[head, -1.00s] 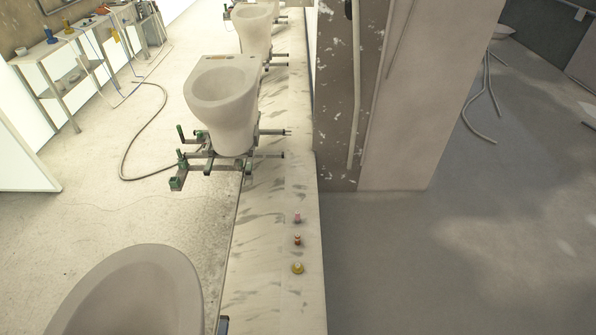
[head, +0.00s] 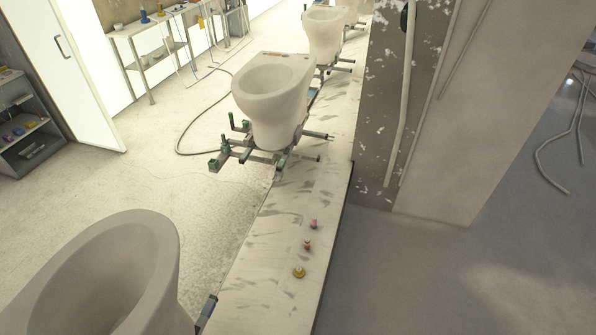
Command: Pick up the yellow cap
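The yellow cap (head: 299,272) sits on the long pale ledge (head: 255,290), close to its right edge, at the lower middle of the head view. A small red and yellowish object (head: 307,245) stands just beyond it, and a small pink object (head: 314,224) stands beyond that. The three are apart, in a rough line along the ledge. Nothing touches the cap. Neither of my grippers shows in the head view.
A pale toilet bowl (head: 108,275) is at the lower left, beside the ledge. Another bowl (head: 273,105) stands farther along on a green-tipped support (head: 240,151). A pillar (head: 445,120) rises right of the ledge. Grey floor (head: 420,285) at the right is clear.

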